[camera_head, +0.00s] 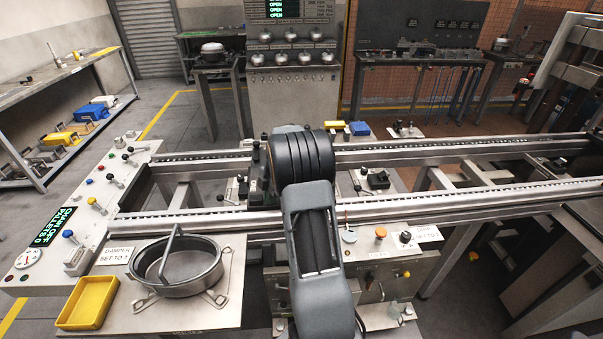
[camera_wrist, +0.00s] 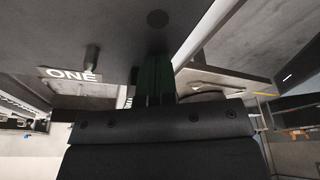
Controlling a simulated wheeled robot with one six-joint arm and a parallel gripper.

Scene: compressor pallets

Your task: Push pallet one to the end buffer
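In the wrist view a white label reading ONE (camera_wrist: 72,75) shows beside a large dark grey plate (camera_wrist: 110,28), which seems to belong to pallet one. My gripper (camera_wrist: 155,78) shows there as dark green fingers close against or just under this plate. Touch is unclear, and so is whether the fingers are apart. In the head view my arm covers the middle of the two-rail conveyor (camera_head: 460,202), hiding the gripper and any pallet behind it. I cannot pick out the end buffer.
A panel (camera_head: 47,226) at left reads CHAIN OFF, PALLETS 0. A round pan (camera_head: 178,284) with a raised handle and a yellow tray (camera_head: 87,302) sit on the front left bench. Levers and knobs (camera_head: 381,233) stand along the front rail. The right rails look clear.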

